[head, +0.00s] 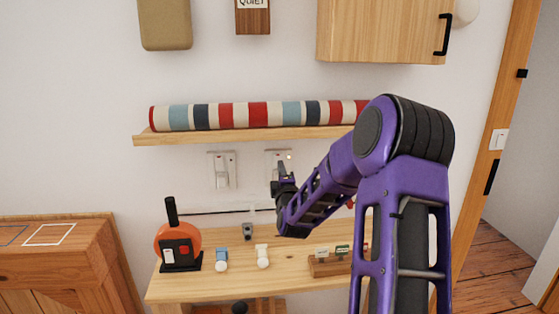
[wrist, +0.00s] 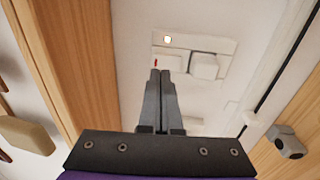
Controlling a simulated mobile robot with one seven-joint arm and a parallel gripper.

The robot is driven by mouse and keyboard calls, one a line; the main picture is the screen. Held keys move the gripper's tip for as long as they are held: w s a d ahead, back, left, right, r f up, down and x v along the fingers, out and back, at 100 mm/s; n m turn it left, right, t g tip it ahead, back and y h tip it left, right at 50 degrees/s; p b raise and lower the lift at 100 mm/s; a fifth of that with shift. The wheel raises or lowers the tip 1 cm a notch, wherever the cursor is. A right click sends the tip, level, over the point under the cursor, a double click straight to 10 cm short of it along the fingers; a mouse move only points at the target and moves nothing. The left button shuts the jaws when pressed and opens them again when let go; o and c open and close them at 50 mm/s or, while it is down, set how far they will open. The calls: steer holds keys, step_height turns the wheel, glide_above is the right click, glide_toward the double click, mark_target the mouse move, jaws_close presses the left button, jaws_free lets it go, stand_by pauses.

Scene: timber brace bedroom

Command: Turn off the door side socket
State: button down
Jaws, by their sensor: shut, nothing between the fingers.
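Two white wall sockets sit below the striped-roll shelf in the head view: a left socket (head: 222,170) and a right socket (head: 279,155), the one closer to the door. My gripper (head: 282,168) is in front of the right socket and hides its lower part. In the wrist view, the right socket's plate (wrist: 220,46) shows a lit orange spot, a small red mark and two white raised blocks. My gripper (wrist: 160,74) is shut and empty, its fingertips over the lower edge of the left block. I cannot tell whether they touch it.
A wooden shelf (head: 180,138) with a striped roll (head: 240,115) runs just above the sockets. Below is a wooden bench (head: 190,287) with an orange-and-black device (head: 179,247), small white-topped items and a small wooden holder. A cabinet (head: 385,30) hangs upper right; the doorway is far right.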

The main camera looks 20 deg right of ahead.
mark_target(278, 157)
steer(key=shift+x, duration=1.95)
steer(key=shift+f, duration=0.1)
